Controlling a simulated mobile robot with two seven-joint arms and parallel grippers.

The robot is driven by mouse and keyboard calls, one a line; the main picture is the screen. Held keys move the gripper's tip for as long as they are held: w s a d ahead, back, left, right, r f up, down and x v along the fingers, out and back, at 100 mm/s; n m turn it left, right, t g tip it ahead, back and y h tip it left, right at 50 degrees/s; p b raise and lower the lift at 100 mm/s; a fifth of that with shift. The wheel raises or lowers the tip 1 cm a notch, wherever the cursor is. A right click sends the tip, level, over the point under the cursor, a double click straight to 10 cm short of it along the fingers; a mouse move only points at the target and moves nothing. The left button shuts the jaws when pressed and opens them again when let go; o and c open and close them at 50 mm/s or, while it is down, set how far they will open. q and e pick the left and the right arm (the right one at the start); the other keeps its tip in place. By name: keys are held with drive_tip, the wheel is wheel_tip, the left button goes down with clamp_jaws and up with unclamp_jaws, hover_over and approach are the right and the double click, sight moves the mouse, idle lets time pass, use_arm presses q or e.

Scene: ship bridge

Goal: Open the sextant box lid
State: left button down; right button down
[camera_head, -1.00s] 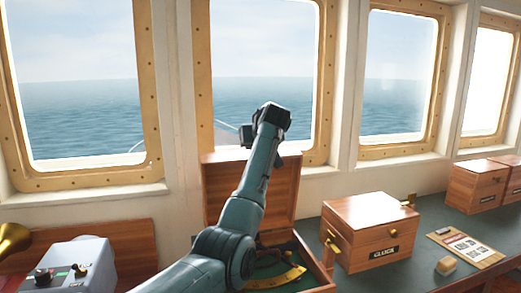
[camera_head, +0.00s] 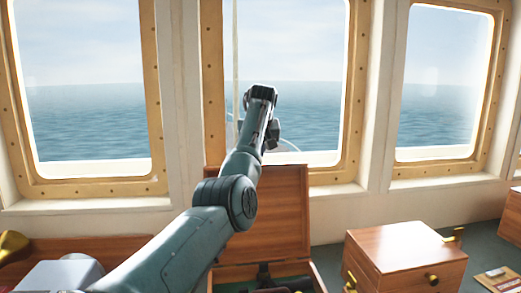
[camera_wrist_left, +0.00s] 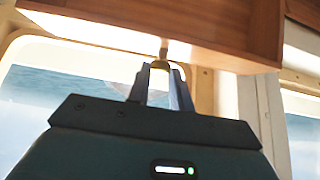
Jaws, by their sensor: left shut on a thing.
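The sextant box (camera_head: 232,272) is at the bottom centre of the head view, with its wooden lid (camera_head: 285,212) standing raised at the back. Dark items lie inside, partly cut off by the frame edge. My left arm reaches across the front of the lid and its wrist end is above the lid's top edge. In the left wrist view my left gripper (camera_wrist_left: 161,68) is shut on a small brass knob (camera_wrist_left: 163,49) on the wooden lid (camera_wrist_left: 215,22). The fingertips are hidden behind the wrist in the head view. My right gripper is not in view.
A wooden box with brass knobs (camera_head: 408,252) stands to the right on the dark counter. A grey device (camera_head: 65,276) and a brass horn-shaped thing (camera_head: 12,246) are at the lower left. Brass-framed windows (camera_head: 155,100) line the wall behind the lid.

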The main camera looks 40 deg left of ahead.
use_arm(q)
drive_tip(key=shift+a+r, duration=0.15)
drive_tip(key=shift+r, duration=0.3)
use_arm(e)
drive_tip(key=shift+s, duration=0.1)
use_arm(q)
drive_tip(key=c, duration=1.6)
unclamp_jaws()
drive_tip(key=o, duration=0.4)
drive_tip(key=shift+w+f, duration=0.1)
drive_tip(key=shift+f, duration=0.2)
drive_tip(key=shift+c, duration=0.2)
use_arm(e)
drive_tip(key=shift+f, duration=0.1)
use_arm(q)
drive_tip(key=shift+d+r, duration=0.2)
drive_tip(key=shift+r, duration=0.05)
drive_tip(key=b+v, duration=0.3)
drive_tip(key=v, duration=0.9)
drive_tip(key=shift+s+r, duration=0.2)
drive_tip(key=shift+s, duration=0.2)
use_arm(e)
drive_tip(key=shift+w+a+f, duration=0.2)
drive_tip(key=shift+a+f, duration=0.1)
use_arm(q)
drive_tip(key=shift+w+d+f, duration=0.1)
